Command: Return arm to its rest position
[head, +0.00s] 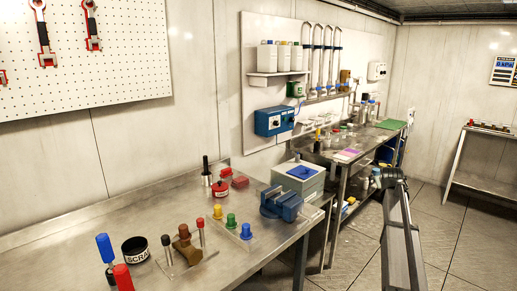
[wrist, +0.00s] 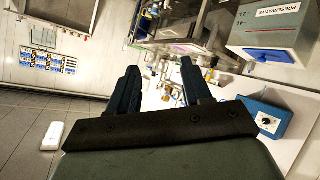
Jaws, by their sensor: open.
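My gripper (wrist: 160,72) shows in the wrist view with its two dark fingers spread apart. Nothing is held between them; the far bench and wall fittings show through the gap. In the head view my arm stretches up from the bottom edge at right, over the floor beside the benches. Its far end is beside the far bench, and the fingers are too small there to make out clearly.
A near steel bench (head: 75,238) holds coloured knobs, a blue vise (head: 281,203) and a black round container (head: 135,250). A far bench (head: 345,158) carries bottles and a green mat (head: 391,124). A blue control box (head: 273,121) hangs on the wall. Floor (head: 440,235) at right is clear.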

